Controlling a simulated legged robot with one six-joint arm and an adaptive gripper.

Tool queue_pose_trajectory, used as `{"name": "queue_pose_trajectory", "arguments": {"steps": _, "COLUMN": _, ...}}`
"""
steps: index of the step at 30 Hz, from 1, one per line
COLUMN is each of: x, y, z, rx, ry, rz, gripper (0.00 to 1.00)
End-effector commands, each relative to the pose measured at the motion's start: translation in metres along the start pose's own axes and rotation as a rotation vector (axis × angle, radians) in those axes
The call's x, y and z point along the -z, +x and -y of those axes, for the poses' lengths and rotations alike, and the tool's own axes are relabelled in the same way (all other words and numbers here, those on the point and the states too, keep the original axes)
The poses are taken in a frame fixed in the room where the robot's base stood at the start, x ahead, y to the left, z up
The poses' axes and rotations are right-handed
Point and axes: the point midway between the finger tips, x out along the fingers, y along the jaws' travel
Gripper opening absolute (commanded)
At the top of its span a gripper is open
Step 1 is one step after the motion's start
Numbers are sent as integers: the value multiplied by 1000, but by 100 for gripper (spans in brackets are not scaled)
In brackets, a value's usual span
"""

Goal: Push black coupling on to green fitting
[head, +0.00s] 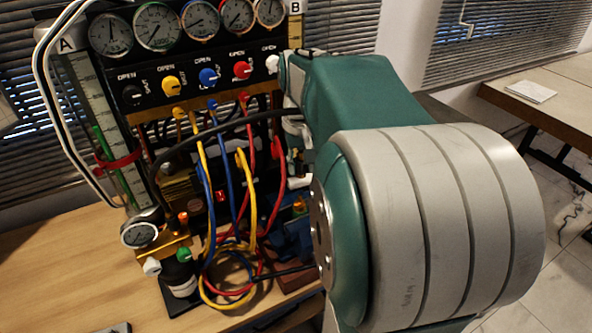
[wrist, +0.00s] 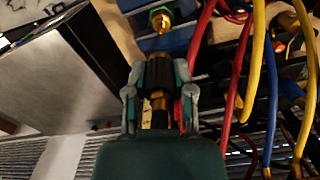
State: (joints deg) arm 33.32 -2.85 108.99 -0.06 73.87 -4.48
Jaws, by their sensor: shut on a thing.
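In the wrist view, my gripper (wrist: 157,70) is shut on the black coupling (wrist: 158,74), with a finger on each side of it. A brass part shows behind the coupling, between the fingers. The green fitting (wrist: 161,16), brass with a green ring, is straight ahead of the coupling near the top of the picture. The two look roughly in line and apart, with a short gap between them. In the head view, my large arm covers the right side of the rig, and the coupling in the grip cannot be made out.
The gauge rig (head: 190,65) stands on a wooden table (head: 60,270). Red, blue and yellow hoses (wrist: 257,70) hang close to the right of my gripper. A black hose (head: 230,125) arches across the rig. A grey metal box (wrist: 50,70) is at left in the wrist view.

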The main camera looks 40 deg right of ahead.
Motion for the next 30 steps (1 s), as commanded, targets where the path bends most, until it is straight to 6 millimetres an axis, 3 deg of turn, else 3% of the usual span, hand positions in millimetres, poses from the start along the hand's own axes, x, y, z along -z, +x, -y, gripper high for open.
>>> {"name": "queue_pose_trajectory", "arguments": {"steps": 16, "x": 0, "y": 0, "z": 1, "rx": -1, "ry": 1, "rz": -2, "gripper": 0}}
{"name": "queue_pose_trajectory", "arguments": {"steps": 30, "x": -1, "y": 36, "z": 3, "rx": -2, "ry": 1, "rz": -2, "gripper": 0}}
